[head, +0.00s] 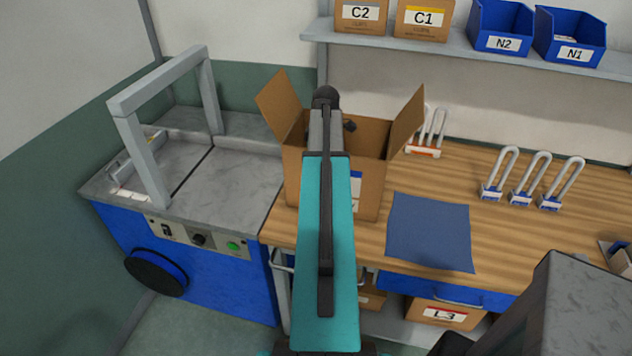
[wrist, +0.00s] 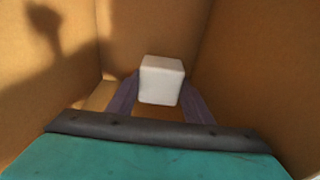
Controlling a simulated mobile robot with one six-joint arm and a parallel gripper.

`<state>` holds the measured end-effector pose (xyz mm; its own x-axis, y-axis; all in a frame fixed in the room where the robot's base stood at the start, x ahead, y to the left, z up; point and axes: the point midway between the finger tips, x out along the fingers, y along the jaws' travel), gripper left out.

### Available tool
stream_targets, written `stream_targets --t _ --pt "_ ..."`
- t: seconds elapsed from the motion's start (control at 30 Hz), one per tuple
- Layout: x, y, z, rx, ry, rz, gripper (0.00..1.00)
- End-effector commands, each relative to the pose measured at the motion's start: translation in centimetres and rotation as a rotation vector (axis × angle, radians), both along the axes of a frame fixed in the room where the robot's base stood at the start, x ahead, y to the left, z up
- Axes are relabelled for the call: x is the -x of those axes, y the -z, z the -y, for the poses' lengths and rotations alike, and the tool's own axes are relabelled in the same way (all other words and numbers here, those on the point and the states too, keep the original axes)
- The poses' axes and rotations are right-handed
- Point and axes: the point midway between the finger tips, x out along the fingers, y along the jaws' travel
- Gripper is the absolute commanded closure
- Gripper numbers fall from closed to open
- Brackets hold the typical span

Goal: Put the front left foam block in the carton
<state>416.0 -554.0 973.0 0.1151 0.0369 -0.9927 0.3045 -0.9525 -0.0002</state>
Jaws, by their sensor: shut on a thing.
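The open carton (head: 371,197) stands on the workbench beside the machine, its flaps spread. My arm reaches over it, and my gripper is hidden inside it in the head view. In the wrist view the brown carton walls (wrist: 245,65) surround my gripper (wrist: 160,98). Its two fingers are shut on a white foam block (wrist: 161,78), one on each side. The block is within the carton walls; whether it touches the carton floor I cannot tell. No other foam block shows clearly.
A blue mat (head: 430,232) lies right of the carton. Several U-shaped tubes on small bases (head: 520,197) stand further right. The blue machine with a grey frame (head: 140,150) is on the left. A shelf (head: 400,42) with boxes and blue bins hangs above.

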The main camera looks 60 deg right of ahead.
Motion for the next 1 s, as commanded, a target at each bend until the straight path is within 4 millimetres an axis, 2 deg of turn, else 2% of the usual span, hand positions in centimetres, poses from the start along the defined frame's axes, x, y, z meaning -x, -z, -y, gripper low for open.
stream_targets --t 0.3,0.77,1.0 --pt "0.0 2.9 0.0 -0.001 0.001 0.0 0.78" --pt "0.1 3.3 0.1 0.0 0.002 0.0 0.78" --pt "0.2 4.8 0.1 -0.001 0.004 0.0 0.78"
